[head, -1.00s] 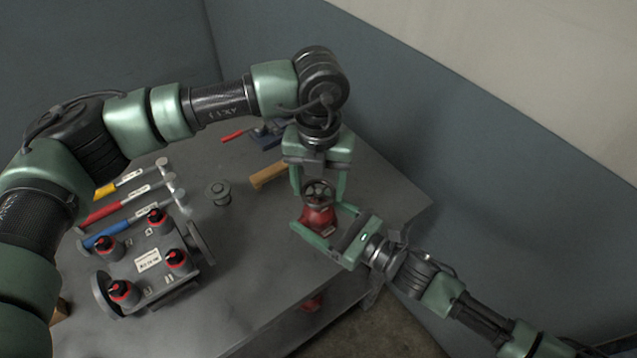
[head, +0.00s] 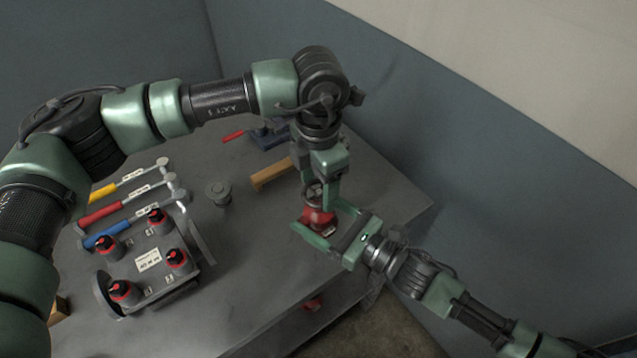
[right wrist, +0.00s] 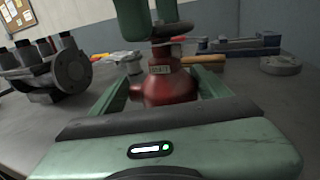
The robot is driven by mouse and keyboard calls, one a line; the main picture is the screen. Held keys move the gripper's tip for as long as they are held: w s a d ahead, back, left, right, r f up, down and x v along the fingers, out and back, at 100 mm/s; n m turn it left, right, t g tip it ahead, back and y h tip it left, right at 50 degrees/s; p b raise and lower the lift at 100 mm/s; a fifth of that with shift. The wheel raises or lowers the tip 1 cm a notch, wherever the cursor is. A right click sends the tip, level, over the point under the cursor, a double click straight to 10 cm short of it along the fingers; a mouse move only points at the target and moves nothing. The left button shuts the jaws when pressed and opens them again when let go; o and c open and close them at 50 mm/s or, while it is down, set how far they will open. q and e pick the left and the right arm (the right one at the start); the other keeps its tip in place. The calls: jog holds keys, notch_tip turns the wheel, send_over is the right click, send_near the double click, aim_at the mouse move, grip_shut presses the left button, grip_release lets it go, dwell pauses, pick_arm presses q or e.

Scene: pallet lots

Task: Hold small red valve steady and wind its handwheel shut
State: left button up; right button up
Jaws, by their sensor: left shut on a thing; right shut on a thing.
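The small red valve (head: 317,220) stands upright on the grey table near its right edge. Its red body and a label on its neck show in the right wrist view (right wrist: 165,85). My right gripper (head: 316,226) comes in from the right and is shut on the valve's body, a finger on each side. My left gripper (head: 318,192) points down from above and is shut on the handwheel (head: 313,190) at the valve's top. The left fingers hide part of the wheel. In the right wrist view the left fingers (right wrist: 152,25) reach down onto the wheel.
A grey manifold (head: 150,262) with several red-and-black caps lies at the left of the table. A grey flanged part (head: 218,193), a wooden block (head: 271,174) and a blue vise (head: 268,137) are nearer the valve.

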aim_at(319, 192)
pick_arm(q)
jog(key=m, duration=0.7)
jog(key=shift+w+r, duration=0.1)
jog(key=m, duration=0.6)
jog(key=shift+d, duration=0.1)
jog(key=shift+m, duration=0.4)
jog(key=o, duration=1.4)
jog(key=shift+c, duration=0.2)
notch_tip(319, 192, up, 12)
pick_arm(e)
jog(key=o, duration=2.1)
